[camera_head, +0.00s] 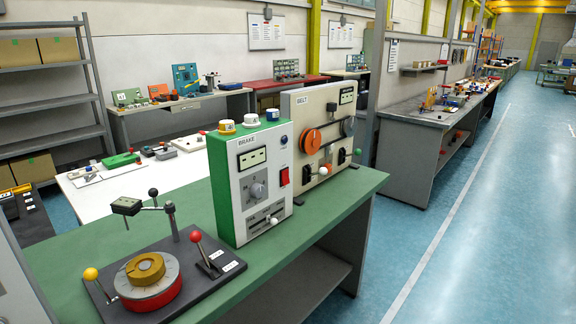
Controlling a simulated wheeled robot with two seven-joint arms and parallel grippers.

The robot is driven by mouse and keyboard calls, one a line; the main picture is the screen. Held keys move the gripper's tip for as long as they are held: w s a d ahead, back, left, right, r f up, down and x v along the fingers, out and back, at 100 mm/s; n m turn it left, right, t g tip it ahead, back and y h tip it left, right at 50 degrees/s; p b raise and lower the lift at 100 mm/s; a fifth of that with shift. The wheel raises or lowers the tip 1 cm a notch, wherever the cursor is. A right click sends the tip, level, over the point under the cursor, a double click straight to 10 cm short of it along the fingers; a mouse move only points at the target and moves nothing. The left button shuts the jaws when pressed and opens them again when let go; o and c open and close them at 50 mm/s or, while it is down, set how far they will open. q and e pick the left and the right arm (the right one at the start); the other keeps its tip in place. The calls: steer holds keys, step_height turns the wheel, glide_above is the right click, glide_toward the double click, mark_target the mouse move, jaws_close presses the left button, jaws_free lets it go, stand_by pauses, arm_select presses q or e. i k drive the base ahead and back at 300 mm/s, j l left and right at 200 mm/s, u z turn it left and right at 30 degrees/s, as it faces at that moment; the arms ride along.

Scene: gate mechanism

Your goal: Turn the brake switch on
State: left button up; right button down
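The brake unit (248,180) is a white-fronted box with green sides, labelled BRAKE, standing upright on the green workbench (185,215). A red switch (284,175) sits on the right of its front face; its on or off position is too small to tell. Left of the switch are a display (252,158) and a grey dial (258,190). Below is a slot with a white-knobbed lever (273,220). Yellow, white and blue round buttons are on top. Neither of my grippers is in view.
A beige BELT box (318,130) with orange and dark wheels stands right behind the brake unit. In front, a dark base (205,292) carries a red and gold turntable (150,275), a red-knobbed lever (197,240) and a yellow-knobbed lever (92,275). The blue floor at right is clear.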

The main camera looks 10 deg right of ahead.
mark_target(284, 174)
steer(key=i+l+u, duration=0.1)
steer(key=i+l, duration=0.2)
steer(key=i, duration=0.25)
steer(key=i+l, duration=0.3)
steer(key=i, duration=0.2)
steer(key=u, duration=0.05)
